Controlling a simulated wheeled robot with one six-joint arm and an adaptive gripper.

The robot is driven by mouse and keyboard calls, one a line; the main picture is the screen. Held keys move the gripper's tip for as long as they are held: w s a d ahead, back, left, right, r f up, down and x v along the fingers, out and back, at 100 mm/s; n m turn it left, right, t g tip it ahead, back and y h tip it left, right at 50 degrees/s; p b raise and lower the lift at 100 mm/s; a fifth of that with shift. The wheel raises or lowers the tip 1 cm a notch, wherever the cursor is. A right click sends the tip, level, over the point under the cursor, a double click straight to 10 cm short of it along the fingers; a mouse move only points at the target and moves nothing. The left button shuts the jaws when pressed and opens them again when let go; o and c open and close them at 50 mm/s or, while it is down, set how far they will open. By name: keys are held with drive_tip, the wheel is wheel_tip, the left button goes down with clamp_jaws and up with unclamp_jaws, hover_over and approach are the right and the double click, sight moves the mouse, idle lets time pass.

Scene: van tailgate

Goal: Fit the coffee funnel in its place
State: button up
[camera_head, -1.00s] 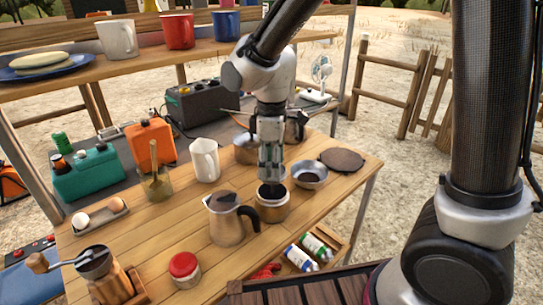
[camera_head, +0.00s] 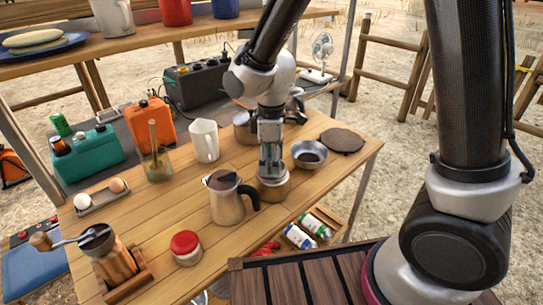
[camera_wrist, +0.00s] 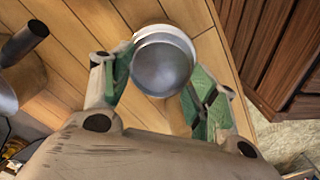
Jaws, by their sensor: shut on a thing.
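The coffee funnel, a round silver cup (camera_wrist: 162,66), sits between the green-padded fingers of my gripper (camera_wrist: 158,74) in the wrist view. In the head view my gripper (camera_head: 271,170) points straight down over the pot's round metal base (camera_head: 273,190), with its fingertips at the base's top. The funnel is hidden there by the fingers. I cannot tell how deep it sits in the base. The upper pot (camera_head: 226,206), with a dark handle and lid, stands just left of the base.
A metal bowl (camera_head: 309,154) with dark contents is close at the right, with a dark round mat (camera_head: 342,141) behind. A white jug (camera_head: 204,141), a red-lidded jar (camera_head: 186,248) and a coffee grinder (camera_head: 112,258) stand to the left. The table's front edge is near.

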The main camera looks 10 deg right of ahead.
drive_tip(key=o, duration=1.1)
drive_tip(key=shift+c, duration=0.2)
drive_tip(key=shift+r, duration=0.1)
wheel_tip(320, 180, up, 12)
